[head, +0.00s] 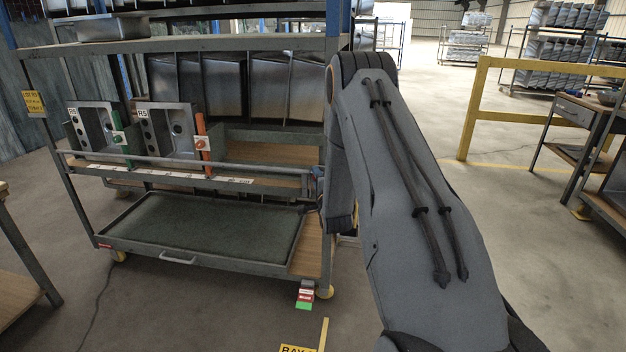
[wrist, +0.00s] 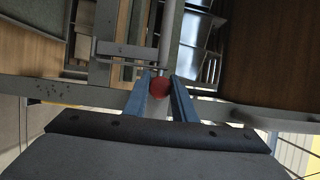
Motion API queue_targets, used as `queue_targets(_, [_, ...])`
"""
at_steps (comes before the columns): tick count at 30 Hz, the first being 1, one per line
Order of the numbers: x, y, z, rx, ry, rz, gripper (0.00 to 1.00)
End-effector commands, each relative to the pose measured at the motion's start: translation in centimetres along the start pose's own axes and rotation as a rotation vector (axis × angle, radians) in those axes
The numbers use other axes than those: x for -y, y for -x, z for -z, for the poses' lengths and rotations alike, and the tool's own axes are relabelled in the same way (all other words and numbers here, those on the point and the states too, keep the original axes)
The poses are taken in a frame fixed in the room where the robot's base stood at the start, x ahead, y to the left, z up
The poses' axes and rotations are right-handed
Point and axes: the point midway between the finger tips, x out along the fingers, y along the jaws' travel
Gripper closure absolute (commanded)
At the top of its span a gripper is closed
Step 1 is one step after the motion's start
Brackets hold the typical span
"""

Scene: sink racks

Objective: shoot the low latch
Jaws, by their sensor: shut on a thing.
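In the wrist view my gripper (wrist: 160,80) has its two blue fingers on either side of a red ball knob (wrist: 160,88), shut on it. The knob sits at the end of a grey rod (wrist: 166,42) that runs away from me past a bracket (wrist: 125,50). In the head view my arm reaches to the right end of the rack, and the knob is hidden there. A long grey bar (head: 190,164) crosses the front of the middle shelf. I cannot tell for sure which rod the knob belongs to.
Two steel sinks (head: 98,130) (head: 165,130) stand on the middle shelf, beside a green upright (head: 119,140) and an orange upright (head: 202,140). A tray (head: 195,222) with a handle lies below. Open floor and a yellow railing (head: 470,110) are to the right.

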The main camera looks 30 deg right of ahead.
Motion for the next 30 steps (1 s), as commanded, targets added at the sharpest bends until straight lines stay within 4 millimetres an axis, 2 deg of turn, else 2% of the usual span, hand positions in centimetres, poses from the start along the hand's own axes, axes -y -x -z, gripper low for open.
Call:
queue_targets(1, [0.0, -0.1, -0.3, 0.007, 0.001, 0.001, 1.0])
queue_targets(2, [0.0, -0.1, -0.4, 0.007, 0.001, 0.001, 0.73])
queue_targets(5, [0.0, -0.1, -0.3, 0.007, 0.001, 0.001, 0.57])
queue_targets(16, [0.0, 0.5, 0.0, 0.002, 0.001, 0.0, 0.57])
queue_targets(30, [-0.1, 7.0, -0.1, 0.004, 0.001, -0.001, 0.57])
